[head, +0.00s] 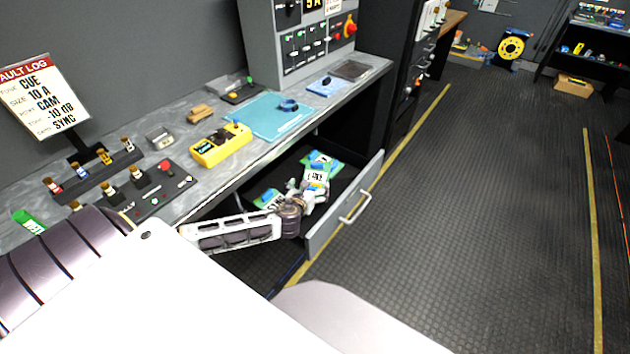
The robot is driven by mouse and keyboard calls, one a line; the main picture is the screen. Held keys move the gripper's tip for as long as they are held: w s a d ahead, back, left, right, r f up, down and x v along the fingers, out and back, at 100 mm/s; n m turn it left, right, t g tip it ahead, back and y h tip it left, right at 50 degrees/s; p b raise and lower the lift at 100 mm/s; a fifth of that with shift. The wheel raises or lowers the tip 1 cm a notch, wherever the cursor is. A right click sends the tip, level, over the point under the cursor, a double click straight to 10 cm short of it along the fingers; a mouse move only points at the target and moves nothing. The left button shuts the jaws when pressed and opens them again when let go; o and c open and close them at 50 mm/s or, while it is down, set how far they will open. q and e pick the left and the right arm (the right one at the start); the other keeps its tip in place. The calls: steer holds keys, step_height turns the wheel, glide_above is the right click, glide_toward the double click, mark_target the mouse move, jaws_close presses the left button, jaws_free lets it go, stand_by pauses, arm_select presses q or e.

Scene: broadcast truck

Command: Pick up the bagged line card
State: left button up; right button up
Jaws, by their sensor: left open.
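An open drawer (350,205) juts out below the bench. Inside it lie several green and white cards with blue parts. One card (323,159) is at the back, and another (267,198) is at the left. A white label reading something like "L192" shows close to the fingers. I cannot tell which card is the bagged line card. My left gripper (311,191) is open, reaching down into the drawer over the cards. Its fingers partly hide the cards below, and I cannot tell whether they touch. My right gripper is out of view.
The bench (205,125) above the drawer carries a yellow meter (221,144), a blue mat (262,117) and switch boards. The drawer's front panel and handle (356,207) stand close right of my gripper. The dark floor (480,200) to the right is clear.

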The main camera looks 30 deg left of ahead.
mark_target(315, 179)
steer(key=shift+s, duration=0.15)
arm_select(q)
steer(key=shift+w, duration=0.1)
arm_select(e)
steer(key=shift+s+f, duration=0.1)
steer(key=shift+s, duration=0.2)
arm_select(q)
steer(key=shift+x, duration=0.75)
steer(key=shift+w+a+f+b, duration=0.15)
steer(key=shift+w+b, duration=0.15)
steer(key=shift+w, duration=0.6)
steer(key=shift+x, duration=0.9)
steer(key=c, duration=0.9)
steer(key=shift+c, duration=0.3)
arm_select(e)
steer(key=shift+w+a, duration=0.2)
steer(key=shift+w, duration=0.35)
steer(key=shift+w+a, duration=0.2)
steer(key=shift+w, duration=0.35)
